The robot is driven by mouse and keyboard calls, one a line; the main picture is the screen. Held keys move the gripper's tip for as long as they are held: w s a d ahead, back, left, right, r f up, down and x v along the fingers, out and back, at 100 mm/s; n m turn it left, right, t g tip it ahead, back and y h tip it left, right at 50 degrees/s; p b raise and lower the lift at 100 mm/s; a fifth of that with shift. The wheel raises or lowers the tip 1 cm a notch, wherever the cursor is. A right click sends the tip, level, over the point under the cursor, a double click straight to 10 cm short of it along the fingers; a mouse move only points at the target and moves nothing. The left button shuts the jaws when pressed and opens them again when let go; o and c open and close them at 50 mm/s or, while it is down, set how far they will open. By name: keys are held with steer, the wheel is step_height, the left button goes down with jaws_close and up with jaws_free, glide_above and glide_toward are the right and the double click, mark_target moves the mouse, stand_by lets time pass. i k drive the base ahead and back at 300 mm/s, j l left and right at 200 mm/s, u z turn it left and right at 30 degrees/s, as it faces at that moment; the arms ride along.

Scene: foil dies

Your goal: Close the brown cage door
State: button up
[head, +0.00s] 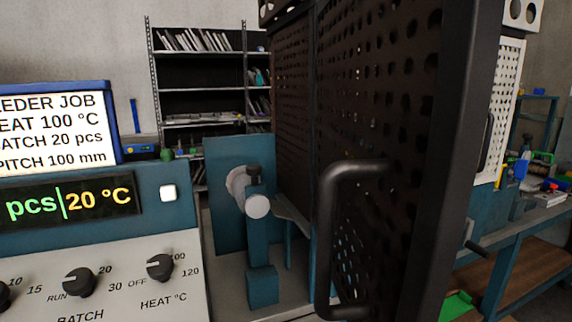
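The brown cage door (405,110) is a dark brown perforated panel that fills the right centre of the head view, close to the camera. It stands at an angle to the cage's perforated side (293,95) behind it; the lower part of the door runs out of the picture. A dark bar handle (327,235) is fixed on the face of the door and shows upright. My gripper does not show in this view, so I cannot see whether anything touches the handle.
A control panel (100,250) with knobs and a display stands close at the left. A teal machine part (262,285) stands behind the handle. Metal shelves (200,75) are at the back. A teal workbench (520,235) and a white perforated door (502,110) are at the right.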

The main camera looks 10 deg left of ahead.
mark_target(470, 39)
steer(key=k+j+z, duration=0.1)
steer(key=k, duration=0.4)
steer(key=k+j+z, duration=0.1)
steer(key=k, duration=0.35)
